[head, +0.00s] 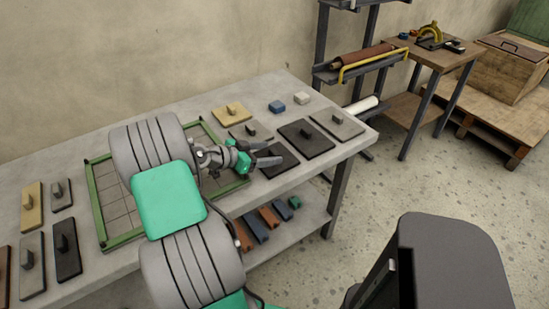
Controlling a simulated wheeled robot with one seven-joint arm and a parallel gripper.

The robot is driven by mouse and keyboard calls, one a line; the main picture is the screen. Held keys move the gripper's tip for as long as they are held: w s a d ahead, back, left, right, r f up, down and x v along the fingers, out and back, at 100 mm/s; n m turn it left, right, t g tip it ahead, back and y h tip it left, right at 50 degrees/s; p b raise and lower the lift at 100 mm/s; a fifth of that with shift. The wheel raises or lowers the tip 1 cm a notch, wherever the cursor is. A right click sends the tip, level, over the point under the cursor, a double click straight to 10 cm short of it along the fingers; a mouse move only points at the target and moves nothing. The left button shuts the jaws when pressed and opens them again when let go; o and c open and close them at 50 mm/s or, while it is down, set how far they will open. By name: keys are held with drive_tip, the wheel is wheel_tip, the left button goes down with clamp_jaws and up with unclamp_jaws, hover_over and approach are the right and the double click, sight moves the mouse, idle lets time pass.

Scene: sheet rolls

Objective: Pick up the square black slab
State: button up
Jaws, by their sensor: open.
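A roughly square black slab (287,168) lies on the grey table near its front edge, partly hidden by my gripper. My gripper (273,155) is open, with its fingers over or beside this slab. I cannot tell how high the fingers are above it, and no contact shows. A larger black slab (317,147) with an upright dark knob lies just behind and to the right. A long black slab (68,267) with a knob lies at the table's left end.
Around the black slabs lie a grey slab (345,130), another grey slab (238,134), a tan slab (225,115), a blue block (277,106) and a pale block (302,98). A green frame (97,205) lies under my arm. Coloured blocks (257,229) lie on the lower shelf.

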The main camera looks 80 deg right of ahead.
drive_tip(key=shift+s+d+f, duration=0.2)
drive_tip(key=shift+s+d, duration=0.05)
drive_tip(key=shift+d, duration=0.1)
drive_tip(key=shift+c, duration=0.5)
clamp_jaws()
